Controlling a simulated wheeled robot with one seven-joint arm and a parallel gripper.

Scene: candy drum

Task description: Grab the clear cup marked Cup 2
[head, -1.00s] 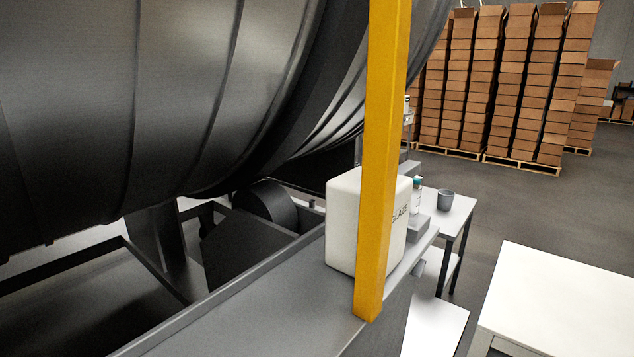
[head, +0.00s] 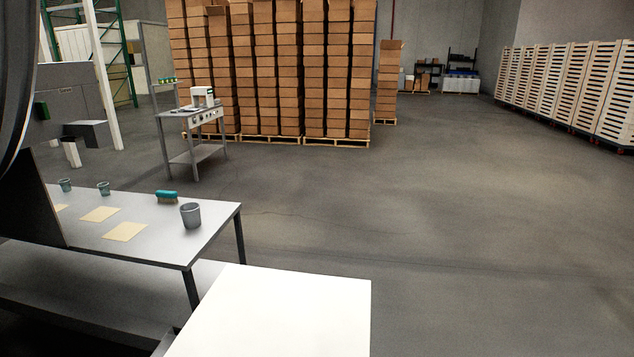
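Two small clear bluish cups stand upright near the back edge of a light grey table at the left: a left cup (head: 65,185) and a right cup (head: 103,188). No marking is readable on either, so I cannot tell which is Cup 2. A larger grey cup (head: 190,215) stands near the right end of the same table (head: 165,247). My gripper is not in view.
A teal brush (head: 167,197) and several cream sheets (head: 125,231) lie on the table. A dark panel (head: 30,205) stands at its left. A white surface (head: 285,310) fills the bottom middle. Stacked cartons (head: 270,70) stand behind; the floor at right (head: 470,230) is open.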

